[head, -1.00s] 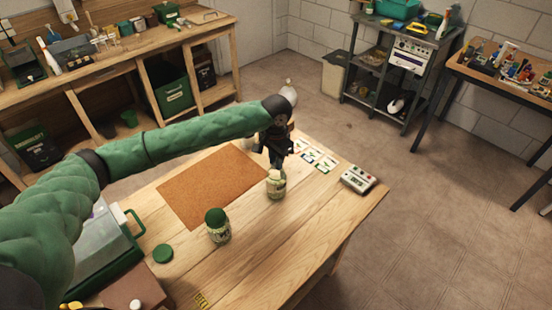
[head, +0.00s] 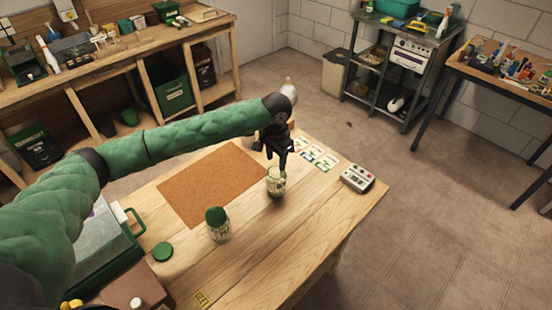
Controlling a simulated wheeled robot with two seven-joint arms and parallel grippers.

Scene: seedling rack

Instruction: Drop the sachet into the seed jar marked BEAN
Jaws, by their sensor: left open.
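My left gripper (head: 282,164) is open, pointing down just above and behind the open jar (head: 276,185). The jar is clear with pale contents and stands upright on the wooden table. Its label is too small to read. A second jar (head: 219,230) with a green lid stands nearer and to the left. A loose green lid (head: 163,252) lies flat left of it. I cannot pick out the sachet; it may be in or at the open jar, partly hidden by my fingers. My right gripper is not in view.
Several small printed cards (head: 319,160) lie behind the open jar. A grey box with buttons (head: 358,179) sits near the table's right edge. A brown mat (head: 210,184) covers the back left. The front right of the table is clear.

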